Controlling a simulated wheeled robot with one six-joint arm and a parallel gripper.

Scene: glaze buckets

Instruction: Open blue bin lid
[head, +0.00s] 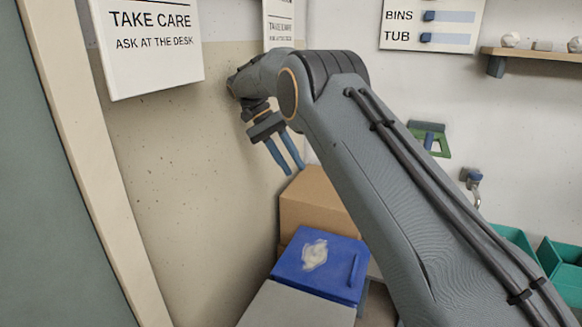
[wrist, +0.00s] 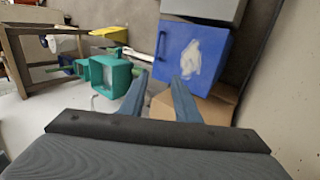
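The blue bin lid (head: 333,260) lies flat and closed, with a raised handle bar along its right side and a pale splotch on its top. The lid also shows in the wrist view (wrist: 212,57), with its handle on the left edge. My gripper (head: 288,170) is above and behind the lid, near the beige wall, with its two blue fingers pointing down. The fingers are apart with nothing between them, and the gripper does not touch the lid. In the wrist view the gripper (wrist: 160,78) is also open. The bin's body below the lid is mostly hidden.
A cardboard box (head: 316,204) stands behind the blue lid. A grey lid or box top (head: 290,306) is in front of it. Teal bins (head: 562,268) are at the right, and a wall shelf (head: 535,54) is at the upper right. The beige wall is close on the left.

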